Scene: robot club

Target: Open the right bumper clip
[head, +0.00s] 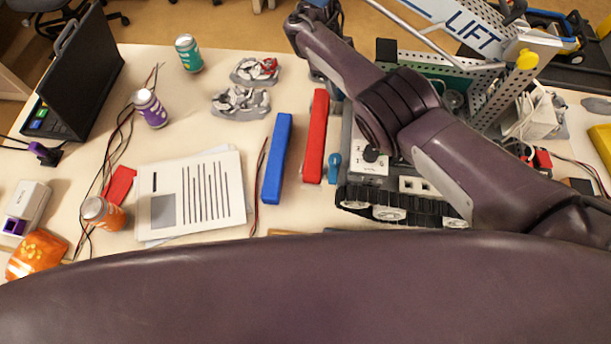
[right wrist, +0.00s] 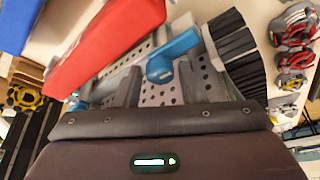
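A tracked robot (head: 400,208) with a grey perforated chassis stands right of centre in the head view. A red bumper (head: 316,135) lies along its left end; it also shows in the right wrist view (right wrist: 105,40). One blue clip (head: 335,165) shows by the bumper's near end. Another blue clip (right wrist: 172,57) at the far end, by a black track (right wrist: 236,55), shows in the right wrist view; my arm hides it in the head view. My right gripper (right wrist: 163,85) is at this far clip, its grey fingers apart on either side of it. I cannot tell whether they touch. My left gripper is out of view.
A blue bar (head: 277,158) lies left of the red bumper. Two grey-and-red objects (head: 240,102) lie beyond it. Cans, papers (head: 190,195), loose wires and a black laptop-like case (head: 80,75) fill the left. The LIFT arm (head: 470,40) rises at the right.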

